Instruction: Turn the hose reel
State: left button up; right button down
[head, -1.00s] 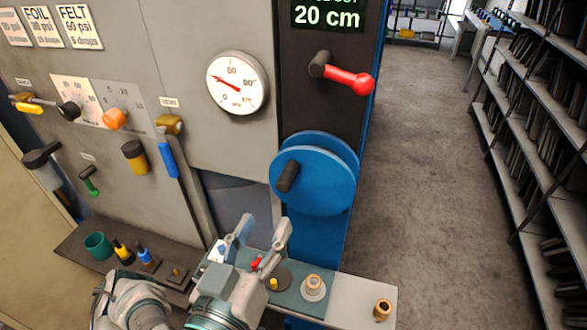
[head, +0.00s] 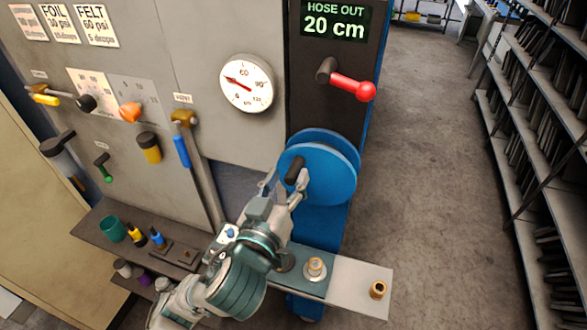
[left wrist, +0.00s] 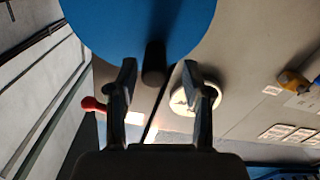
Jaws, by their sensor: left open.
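The blue hose reel (head: 335,170) is mounted on the front of the dark and blue column, with a dark cylindrical handle (head: 295,169) sticking out from its left part. My left gripper (head: 285,190) is open just below the handle, its fingers rising toward either side of it. In the left wrist view the reel (left wrist: 125,25) fills the top, and the handle (left wrist: 154,64) shows between the open fingertips (left wrist: 158,72), apart from both. A display (head: 335,21) above the reel reads HOSE OUT 20 cm. My right gripper is not in view.
A red-knobbed lever (head: 352,85) juts out above the reel. A round gauge (head: 246,83) and several coloured valves and levers are on the grey panel to the left. A low shelf (head: 362,275) with small fittings runs below. Open floor lies right, before shelving (head: 535,150).

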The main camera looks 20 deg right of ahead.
aim_at(314, 179)
pick_arm(q)
jog(key=shift+w+d, duration=0.15)
jog(key=shift+w, duration=0.35)
jog(key=shift+w+d+r, duration=0.1)
jog(key=shift+w+d, duration=0.1)
jog(key=shift+w, duration=0.1)
jog(key=shift+d, duration=0.75)
jog(key=shift+c, duration=0.3)
jog(key=shift+d, duration=0.2)
jog(key=c, duration=0.8)
jog(key=shift+w+a, duration=0.15)
jog(key=shift+a, duration=0.15)
grip_shut()
